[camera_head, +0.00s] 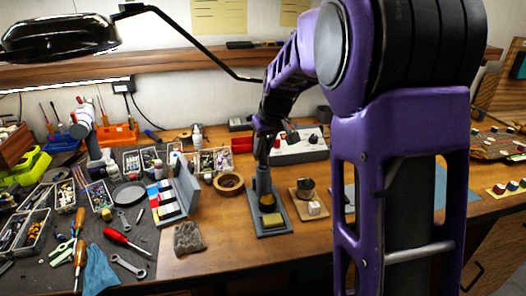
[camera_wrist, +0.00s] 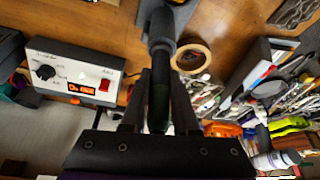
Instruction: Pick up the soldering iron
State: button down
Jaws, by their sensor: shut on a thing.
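The soldering iron (camera_wrist: 161,32) is a dark, slim rod with a grey collar in the wrist view. It runs from between my fingers toward its stand at the top of the picture. My gripper (camera_wrist: 158,80) is shut on its handle, with one finger on each side. In the head view, my gripper (camera_head: 265,126) is above the grey stand (camera_head: 279,228), which has a yellow sponge on its base. The iron looks upright there, in line with the stand's holder. My fingers partly hide the handle, and I cannot tell whether the tip is clear of the holder.
The soldering station (camera_head: 301,146) stands behind and right of the stand. Bare bench lies in front.

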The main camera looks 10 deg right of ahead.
notch_tip(320, 180, up, 18)
jog(key=p, duration=0.2)
dwell(0.4)
jog(key=shift+f, duration=0.1)
